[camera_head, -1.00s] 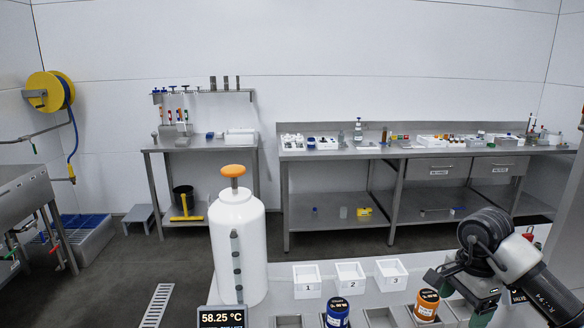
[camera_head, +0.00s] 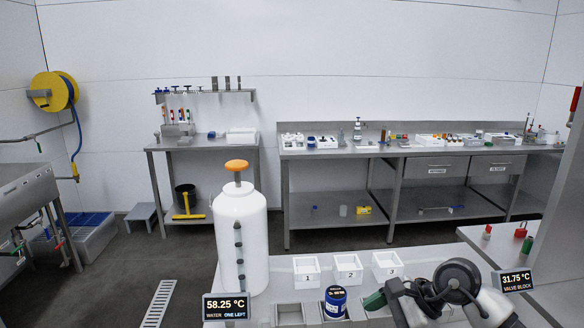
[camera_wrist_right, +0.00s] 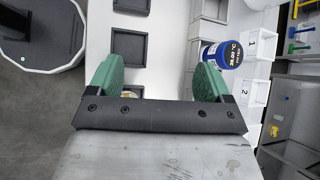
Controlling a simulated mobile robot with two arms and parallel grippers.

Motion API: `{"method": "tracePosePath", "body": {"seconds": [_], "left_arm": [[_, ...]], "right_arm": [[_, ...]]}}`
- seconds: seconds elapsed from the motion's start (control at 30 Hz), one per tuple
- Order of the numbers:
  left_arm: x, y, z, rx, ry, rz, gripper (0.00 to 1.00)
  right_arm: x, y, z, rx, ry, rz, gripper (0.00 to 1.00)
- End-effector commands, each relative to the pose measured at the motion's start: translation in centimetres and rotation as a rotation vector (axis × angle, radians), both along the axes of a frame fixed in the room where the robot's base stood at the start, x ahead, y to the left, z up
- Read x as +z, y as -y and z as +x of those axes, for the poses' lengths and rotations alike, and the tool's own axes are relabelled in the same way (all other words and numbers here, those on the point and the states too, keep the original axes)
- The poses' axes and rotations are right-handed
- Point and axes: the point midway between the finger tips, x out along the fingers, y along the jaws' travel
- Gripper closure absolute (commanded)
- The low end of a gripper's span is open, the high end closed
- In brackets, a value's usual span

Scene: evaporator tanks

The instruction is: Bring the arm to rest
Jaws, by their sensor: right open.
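My right arm comes in from the lower right of the head view, and its gripper (camera_head: 374,301) is over the front bench, partly hidden by its own wrist. In the wrist view the two green fingers of this gripper (camera_wrist_right: 160,72) stand wide apart with nothing held between them. A blue-lidded jar (camera_head: 335,302) stands in the bench to the left of the gripper. In the wrist view this jar (camera_wrist_right: 222,54) shows beside the right-hand finger, outside the jaws. My left gripper is not in view.
White boxes marked 1 (camera_head: 306,270), 2 (camera_head: 347,268) and 3 (camera_head: 386,265) stand behind the jar. A white tank (camera_head: 240,240) with an orange cap stands left. Empty square trays (camera_wrist_right: 129,47) show near the fingers. A valve block display (camera_head: 517,281) is at right.

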Motion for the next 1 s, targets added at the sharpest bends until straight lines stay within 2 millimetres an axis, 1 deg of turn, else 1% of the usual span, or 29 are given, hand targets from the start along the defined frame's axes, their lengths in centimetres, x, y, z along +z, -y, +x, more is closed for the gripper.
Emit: {"method": "tracePosePath", "body": {"seconds": [0.03,0.1,0.17,0.2,0.27,0.3,0.37,0.4,0.47,0.5,0.57,0.63,0.67,0.7,0.77,0.8,0.87,0.9,0.93,0.97,1.0], "left_arm": [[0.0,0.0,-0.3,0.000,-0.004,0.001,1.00],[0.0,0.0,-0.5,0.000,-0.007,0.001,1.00],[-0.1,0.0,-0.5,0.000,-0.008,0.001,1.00],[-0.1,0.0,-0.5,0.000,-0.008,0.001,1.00],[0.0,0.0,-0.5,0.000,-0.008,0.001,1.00],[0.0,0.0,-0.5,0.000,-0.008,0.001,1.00],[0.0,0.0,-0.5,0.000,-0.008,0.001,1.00],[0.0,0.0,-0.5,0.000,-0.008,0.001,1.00],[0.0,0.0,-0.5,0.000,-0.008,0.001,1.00],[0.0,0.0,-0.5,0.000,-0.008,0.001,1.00],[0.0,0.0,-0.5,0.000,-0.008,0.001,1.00],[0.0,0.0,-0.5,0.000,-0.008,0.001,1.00],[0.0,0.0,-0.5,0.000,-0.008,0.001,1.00],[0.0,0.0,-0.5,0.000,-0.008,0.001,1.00],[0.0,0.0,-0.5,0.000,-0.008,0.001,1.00],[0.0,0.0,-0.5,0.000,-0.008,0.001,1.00],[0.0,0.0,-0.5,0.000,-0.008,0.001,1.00],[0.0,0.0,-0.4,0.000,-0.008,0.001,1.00],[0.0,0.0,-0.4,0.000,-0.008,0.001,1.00],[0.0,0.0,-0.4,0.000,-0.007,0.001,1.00],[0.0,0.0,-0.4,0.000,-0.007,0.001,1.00]], "right_arm": [[0.1,-2.0,-0.7,-0.018,-0.018,0.113,0.20],[1.0,-4.8,-1.5,-0.070,-0.054,0.311,0.20],[2.2,-6.8,-2.2,-0.126,-0.102,0.495,0.20],[3.2,-7.8,-2.6,-0.170,-0.142,0.617,0.20],[4.6,-8.7,-3.0,-0.243,-0.213,0.797,0.20],[5.5,-9.0,-3.2,-0.296,-0.265,0.915,0.20],[6.8,-9.0,-3.4,-0.382,-0.352,1.089,0.20],[7.5,-8.7,-3.3,-0.445,-0.416,1.201,0.20],[8.2,-7.9,-3.2,-0.544,-0.519,1.366,0.20],[8.4,-7.1,-3.1,-0.616,-0.591,1.473,0.20],[8.4,-5.7,-2.9,-0.730,-0.702,1.626,0.20],[7.6,-3.8,-2.8,-0.875,-0.839,1.794,0.20],[7.1,-2.9,-2.7,-0.940,-0.899,1.864,0.20],[6.2,-1.8,-2.8,-1.032,-0.979,1.952,0.20],[4.5,-0.1,-3.1,-1.177,-1.100,2.075,0.20],[3.1,1.0,-3.5,-1.279,-1.181,2.151,0.20],[0.8,2.4,-4.4,-1.440,-1.297,2.254,0.20],[-0.9,3.2,-5.2,-1.556,-1.372,2.314,0.20],[-2.2,3.8,-5.9,1.576,1.369,-2.259,0.20],[-3.5,4.3,-6.7,1.563,1.331,-2.155,0.20],[-5.2,4.8,-8.0,1.546,1.282,-2.017,0.20]]}}
